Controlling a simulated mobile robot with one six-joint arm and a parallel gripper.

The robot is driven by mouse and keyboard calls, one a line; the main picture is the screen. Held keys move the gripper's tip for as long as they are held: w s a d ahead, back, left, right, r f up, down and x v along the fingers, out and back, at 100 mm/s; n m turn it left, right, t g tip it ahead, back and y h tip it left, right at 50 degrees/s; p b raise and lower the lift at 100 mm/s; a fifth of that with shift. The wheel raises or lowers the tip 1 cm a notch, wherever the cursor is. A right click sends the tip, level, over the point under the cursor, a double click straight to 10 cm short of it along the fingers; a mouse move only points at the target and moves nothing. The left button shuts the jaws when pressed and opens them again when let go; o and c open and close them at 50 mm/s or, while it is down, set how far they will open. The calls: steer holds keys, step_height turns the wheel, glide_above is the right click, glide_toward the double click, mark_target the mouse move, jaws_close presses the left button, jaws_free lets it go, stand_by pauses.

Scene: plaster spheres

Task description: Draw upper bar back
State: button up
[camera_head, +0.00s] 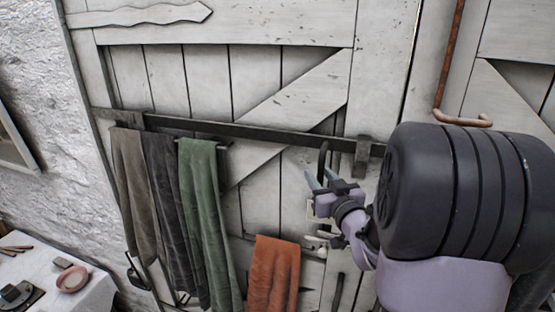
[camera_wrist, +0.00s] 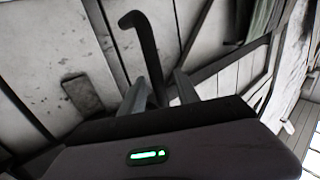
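The upper bar (camera_head: 270,132) is a long dark flat bar lying across the white plank door, slightly tilted in the head view. A dark upright handle with a bent top (camera_head: 323,158) stands near its right part. The handle also shows in the wrist view (camera_wrist: 147,45). My gripper (camera_head: 319,176) is just in front of the handle, below the bar's line. In the wrist view its two fingers (camera_wrist: 160,85) are apart, with the handle appearing between them. I cannot tell whether either finger touches it. The handle's lower end is hidden by my gripper.
Brown, dark grey and green towels (camera_head: 200,200) hang left of my gripper, an orange cloth (camera_head: 273,275) below. A dark bracket (camera_head: 362,155) is at the bar's right. A rusty pipe (camera_head: 450,60) is upper right. A white table (camera_head: 85,295) with dishes stands lower left.

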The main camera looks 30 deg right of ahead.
steer(key=x, duration=0.3)
steer(key=shift+w+d+p, duration=0.1)
steer(key=shift+p, duration=0.25)
jaws_close()
stand_by(1.1)
